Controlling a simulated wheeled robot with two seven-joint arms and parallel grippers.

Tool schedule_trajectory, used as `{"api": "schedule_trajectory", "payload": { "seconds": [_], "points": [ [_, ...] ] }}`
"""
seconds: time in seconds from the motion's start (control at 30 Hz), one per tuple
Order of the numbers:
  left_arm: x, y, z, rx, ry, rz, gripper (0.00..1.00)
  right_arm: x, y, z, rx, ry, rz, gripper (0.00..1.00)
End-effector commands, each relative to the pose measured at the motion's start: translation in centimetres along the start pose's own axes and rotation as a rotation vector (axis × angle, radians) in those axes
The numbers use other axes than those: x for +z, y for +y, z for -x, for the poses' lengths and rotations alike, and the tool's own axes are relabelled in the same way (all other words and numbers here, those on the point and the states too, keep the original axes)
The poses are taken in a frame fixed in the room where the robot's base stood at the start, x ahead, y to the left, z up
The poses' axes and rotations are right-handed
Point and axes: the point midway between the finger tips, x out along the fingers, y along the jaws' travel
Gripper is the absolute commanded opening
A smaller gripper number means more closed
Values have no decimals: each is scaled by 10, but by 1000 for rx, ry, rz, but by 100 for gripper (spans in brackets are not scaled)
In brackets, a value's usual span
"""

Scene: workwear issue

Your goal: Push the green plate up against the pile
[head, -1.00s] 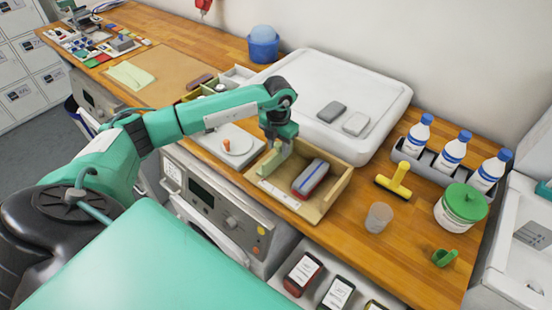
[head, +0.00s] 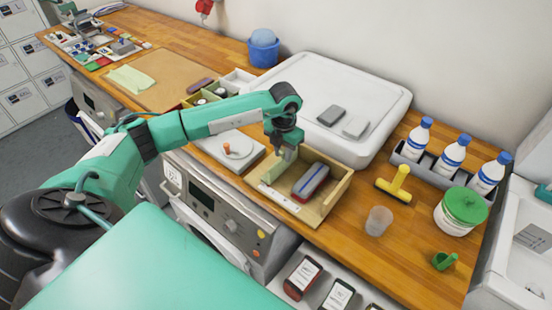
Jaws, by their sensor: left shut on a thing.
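A shallow wooden tray (head: 338,196) sits at the counter's front edge. In its right part lies the pile (head: 311,181), a blue, grey and dark red stack. The pale green plate (head: 277,169) stands upright in the left part of the tray. A strip of tray floor seems to show between plate and pile. My left gripper (head: 285,151) comes down from above and is shut on the plate's upper part. Its fingertips are partly hidden. My right gripper is not in view.
A clear cup (head: 379,221) and a yellow squeegee (head: 395,185) stand to the right. A white board with a round dish (head: 238,146) is to the left.

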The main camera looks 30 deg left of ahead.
Motion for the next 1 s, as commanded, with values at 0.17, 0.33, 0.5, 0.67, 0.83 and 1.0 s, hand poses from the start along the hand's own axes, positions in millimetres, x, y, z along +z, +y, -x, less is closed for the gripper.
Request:
{"api": "schedule_trajectory", "payload": {
  "seconds": [0.17,0.33,0.5,0.67,0.83,1.0],
  "points": [
    [0,-14,-1,-2,1,-2,14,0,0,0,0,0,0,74],
    [0,-26,0,-2,0,-2,14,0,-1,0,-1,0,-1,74],
    [0,-38,0,-2,0,-2,14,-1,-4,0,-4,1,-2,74],
    [0,-49,0,0,1,-2,14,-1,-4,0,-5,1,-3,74],
    [0,-61,0,-1,1,-2,14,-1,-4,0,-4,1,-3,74],
    [0,-73,0,-2,0,-2,14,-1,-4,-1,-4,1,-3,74]
  ]
}}
